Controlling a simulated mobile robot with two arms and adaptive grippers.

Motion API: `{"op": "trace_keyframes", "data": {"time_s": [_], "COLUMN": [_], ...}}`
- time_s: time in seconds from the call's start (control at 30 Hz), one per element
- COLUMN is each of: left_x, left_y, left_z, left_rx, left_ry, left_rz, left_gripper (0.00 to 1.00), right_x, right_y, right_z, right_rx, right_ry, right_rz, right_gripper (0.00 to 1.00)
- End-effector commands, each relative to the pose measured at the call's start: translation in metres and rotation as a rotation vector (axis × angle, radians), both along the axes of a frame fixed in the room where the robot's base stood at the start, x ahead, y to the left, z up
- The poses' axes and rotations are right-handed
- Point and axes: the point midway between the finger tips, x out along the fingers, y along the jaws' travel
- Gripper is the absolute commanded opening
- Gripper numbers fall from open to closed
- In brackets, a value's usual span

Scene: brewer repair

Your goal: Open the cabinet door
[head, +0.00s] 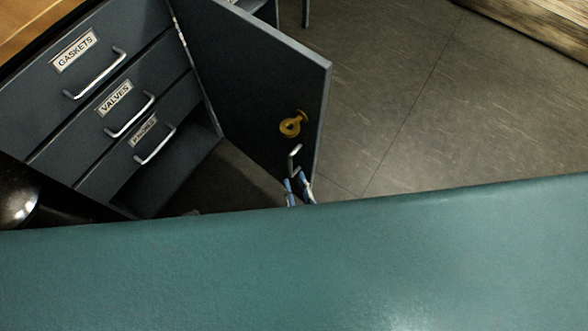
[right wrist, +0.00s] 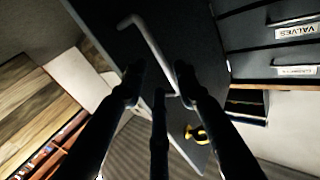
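The dark cabinet door (head: 255,75) stands swung open, away from the drawer front, in the head view. Its metal handle (head: 293,158) is near the door's lower free edge. A yellow lock-like piece (head: 291,124) sits above the handle on the door. My right gripper (head: 299,184) is just below the handle, its fingers apart. In the right wrist view the handle (right wrist: 150,45) runs between the spread fingertips of my right gripper (right wrist: 158,72), with gaps showing beside it; contact cannot be told. The yellow piece (right wrist: 195,133) also shows there. My left gripper is not in view.
Drawers labelled GASKETS (head: 75,51) and VALVES (head: 114,97), plus a third drawer (head: 144,130), are closed. Below them is an open compartment (head: 170,175). A broad teal surface (head: 300,265) fills the foreground. Grey floor (head: 430,100) right of the door is clear.

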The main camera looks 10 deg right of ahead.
Motion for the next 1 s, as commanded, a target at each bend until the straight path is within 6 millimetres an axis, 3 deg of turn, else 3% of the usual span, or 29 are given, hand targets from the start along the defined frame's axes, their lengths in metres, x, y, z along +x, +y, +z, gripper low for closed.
{"op": "trace_keyframes", "data": {"time_s": [0.1,0.3,1.0], "left_x": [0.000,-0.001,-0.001], "left_y": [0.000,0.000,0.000], "left_z": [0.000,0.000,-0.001], "left_rx": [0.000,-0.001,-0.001], "left_ry": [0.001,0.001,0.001], "left_rz": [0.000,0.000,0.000], "left_gripper": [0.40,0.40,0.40], "right_x": [-0.026,-0.052,-0.059], "right_y": [-0.005,-0.009,-0.011], "right_z": [-0.001,0.000,0.000], "right_rx": [0.000,0.000,0.000], "right_ry": [0.002,0.001,0.000], "right_rz": [0.000,-0.001,-0.001], "right_gripper": [0.30,0.30,0.30]}}
